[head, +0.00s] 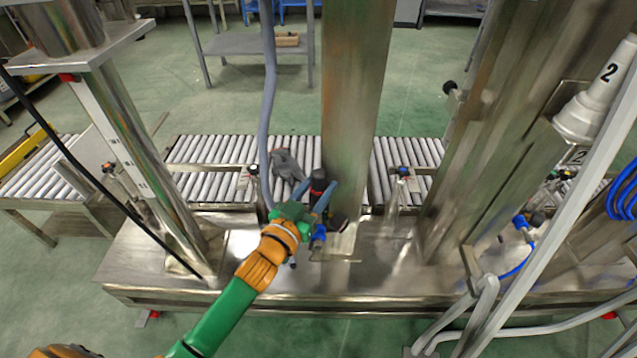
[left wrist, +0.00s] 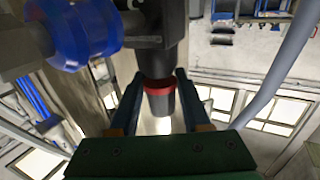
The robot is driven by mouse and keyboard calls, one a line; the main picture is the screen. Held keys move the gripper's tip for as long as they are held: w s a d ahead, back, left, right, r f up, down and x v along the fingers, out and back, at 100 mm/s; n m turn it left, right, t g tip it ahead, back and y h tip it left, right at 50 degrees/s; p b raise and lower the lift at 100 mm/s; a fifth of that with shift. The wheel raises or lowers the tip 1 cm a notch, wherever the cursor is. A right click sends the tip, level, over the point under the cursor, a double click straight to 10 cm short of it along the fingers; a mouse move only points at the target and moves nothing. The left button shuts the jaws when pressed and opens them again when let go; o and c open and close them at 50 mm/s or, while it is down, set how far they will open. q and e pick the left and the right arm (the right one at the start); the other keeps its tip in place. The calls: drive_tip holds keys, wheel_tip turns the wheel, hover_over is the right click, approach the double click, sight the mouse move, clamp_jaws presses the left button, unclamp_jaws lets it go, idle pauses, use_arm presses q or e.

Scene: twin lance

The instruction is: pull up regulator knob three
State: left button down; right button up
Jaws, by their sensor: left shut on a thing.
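A black regulator knob (head: 318,183) with a red ring stands in front of the middle steel column in the head view. In the left wrist view the knob (left wrist: 160,102) hangs below a black regulator body (left wrist: 158,35), with the red ring between them. My left gripper (head: 322,196) is shut on this knob, with one blue finger on each side. In the left wrist view the fingers (left wrist: 159,100) flank it. No number shows on the knob. My right gripper is not in view.
A blue fitting (head: 319,233) sits just below the gripper, and it is large in the left wrist view (left wrist: 85,32). A grey hose (head: 268,110) hangs close to my left arm. The steel column (head: 352,100) stands right behind. A roller conveyor (head: 210,160) runs behind the steel base (head: 250,270).

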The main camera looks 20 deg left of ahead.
sight(315, 191)
use_arm(q)
drive_tip(key=shift+r, duration=0.25)
drive_tip(key=shift+c, duration=1.8)
unclamp_jaws()
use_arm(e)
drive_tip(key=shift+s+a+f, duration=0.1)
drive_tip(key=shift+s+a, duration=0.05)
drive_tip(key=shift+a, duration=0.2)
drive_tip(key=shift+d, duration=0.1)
use_arm(q)
drive_tip(key=shift+s+f, duration=0.1)
drive_tip(key=shift+s, duration=0.25)
drive_tip(key=s, duration=0.2)
drive_tip(key=s+a, duration=0.1)
drive_tip(key=s, duration=0.2)
drive_tip(key=shift+s+a+p, duration=0.1)
drive_tip(key=shift+s+p, duration=0.2)
drive_tip(key=shift+p, duration=0.1)
drive_tip(key=shift+s+a, duration=0.1)
drive_tip(key=shift+s, duration=0.25)
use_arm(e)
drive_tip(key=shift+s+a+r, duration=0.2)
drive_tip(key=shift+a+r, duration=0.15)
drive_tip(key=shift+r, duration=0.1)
